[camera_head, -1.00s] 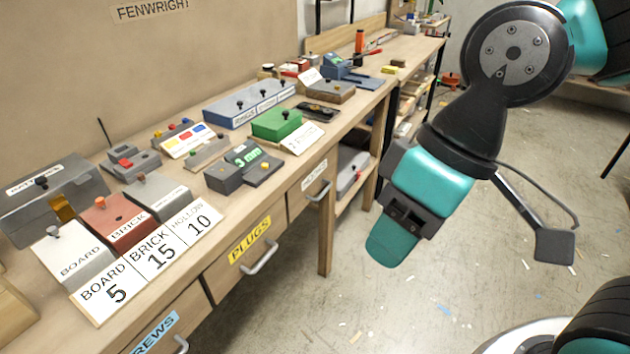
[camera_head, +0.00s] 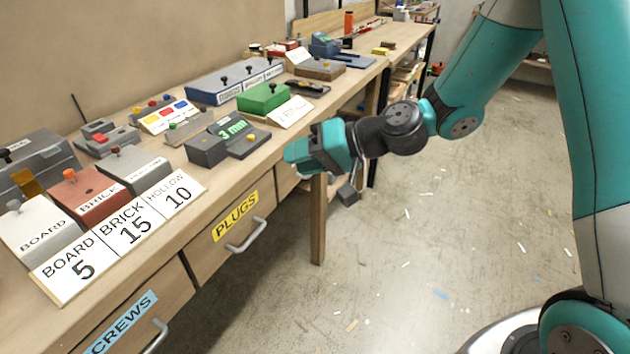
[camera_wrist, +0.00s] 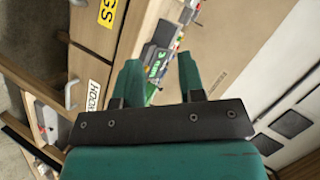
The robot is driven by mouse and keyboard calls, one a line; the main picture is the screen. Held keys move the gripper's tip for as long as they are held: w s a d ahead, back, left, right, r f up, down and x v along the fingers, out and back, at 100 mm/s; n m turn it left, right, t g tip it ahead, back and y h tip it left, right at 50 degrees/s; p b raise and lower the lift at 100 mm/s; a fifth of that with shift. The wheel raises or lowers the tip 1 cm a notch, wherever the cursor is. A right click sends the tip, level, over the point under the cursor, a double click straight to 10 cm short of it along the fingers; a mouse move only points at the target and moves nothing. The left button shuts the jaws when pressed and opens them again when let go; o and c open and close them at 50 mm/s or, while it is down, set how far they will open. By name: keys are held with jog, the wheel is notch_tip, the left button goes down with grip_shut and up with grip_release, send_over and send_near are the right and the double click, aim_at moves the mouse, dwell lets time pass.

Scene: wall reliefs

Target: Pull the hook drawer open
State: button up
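The hook drawer (camera_wrist: 100,72) shows in the wrist view, left of my fingers, with a white label reading "HOOK" at its start (camera_wrist: 92,96) and a metal bar handle (camera_wrist: 71,92). Its front looks shut. In the head view only a strip of this drawer (camera_head: 286,181) shows under the bench top; my gripper and wrist hide its label and handle. My gripper (camera_head: 293,153) is at the bench's front edge, above and in front of that drawer. In the wrist view my gripper (camera_wrist: 157,68) is open, with nothing between its two teal fingers.
The plugs drawer (camera_head: 205,252) with a yellow label and the screws drawer (camera_head: 165,303) with a blue label are to the left, both shut. The floor (camera_head: 420,260) in front is mostly clear.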

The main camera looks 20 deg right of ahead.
jog(key=w+d+f+m+t+h+b, duration=0.25)
jog(key=w+d+f+m+t, duration=0.25)
jog(key=d+f+m, duration=0.4)
jog(key=w+d+f+m+t+h+b, duration=0.25)
jog(key=w+d+f+m+t, duration=0.35)
jog(key=f, duration=0.5)
jog(key=w+a+f, duration=0.1)
jog(key=w, duration=0.4)
jog(key=w+a+n+g+p, duration=0.1)
jog(key=w+a, duration=0.1)
jog(key=w, duration=0.2)
jog(key=w+a+f+n+p, duration=0.1)
jog(key=w+a, duration=0.1)
jog(key=w, duration=0.3)
jog(key=shift+w+f+g+h, duration=0.3)
jog(key=shift+g, duration=0.1)
jog(key=shift+c, duration=0.4)
grip_shut()
